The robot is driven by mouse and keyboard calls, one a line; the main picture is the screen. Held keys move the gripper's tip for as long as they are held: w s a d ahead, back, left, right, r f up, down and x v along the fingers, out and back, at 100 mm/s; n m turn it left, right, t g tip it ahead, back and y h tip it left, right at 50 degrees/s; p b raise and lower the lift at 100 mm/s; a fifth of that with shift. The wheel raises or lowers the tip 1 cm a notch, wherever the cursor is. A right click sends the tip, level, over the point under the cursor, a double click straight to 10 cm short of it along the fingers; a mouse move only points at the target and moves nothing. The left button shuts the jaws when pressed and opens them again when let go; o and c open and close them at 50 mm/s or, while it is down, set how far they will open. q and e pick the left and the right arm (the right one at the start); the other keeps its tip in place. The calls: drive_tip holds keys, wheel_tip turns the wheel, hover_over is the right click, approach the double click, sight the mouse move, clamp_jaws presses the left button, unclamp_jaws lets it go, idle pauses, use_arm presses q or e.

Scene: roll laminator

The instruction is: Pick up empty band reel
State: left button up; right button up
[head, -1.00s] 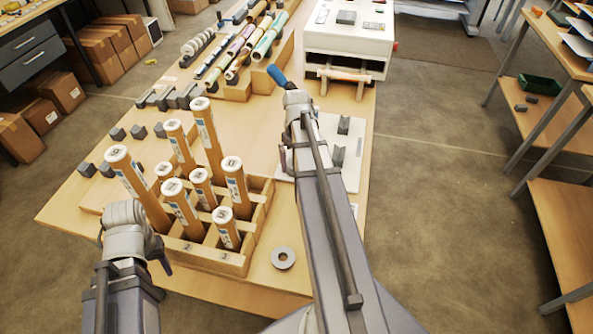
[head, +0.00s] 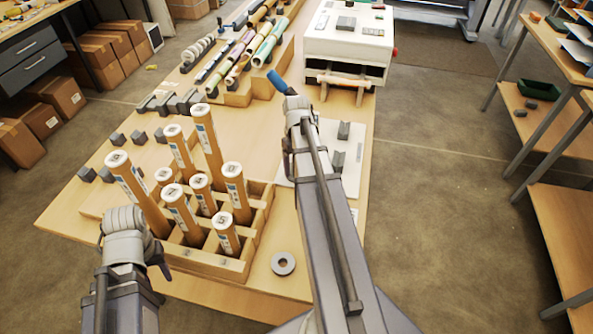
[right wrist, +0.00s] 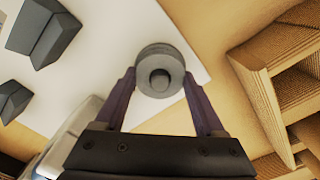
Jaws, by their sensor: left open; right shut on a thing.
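A flat grey ring with a hole (head: 283,263), reel-like in shape, lies on the wooden table near its front edge, right of the tube rack. My left gripper (head: 161,264) is open beside the rack's left front, apart from the ring; its arm hides much of it. My right arm reaches over the table past the ring. In the right wrist view my right gripper (right wrist: 160,88) is shut on a grey round thing (right wrist: 160,70) with a darker hub. I cannot tell whether it is a reel. A blue rod-like end (head: 277,81) shows at that arm's tip.
A wooden rack (head: 205,262) holds several upright brown tubes. A white plate (head: 353,180) with grey blocks lies right of my right arm. The table around the ring is clear.

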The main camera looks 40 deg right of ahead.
drive_tip(key=shift+r, duration=0.1)
wheel_tip(320, 180, up, 10)
drive_tip(key=p, duration=1)
drive_tip(key=shift+a, duration=0.1)
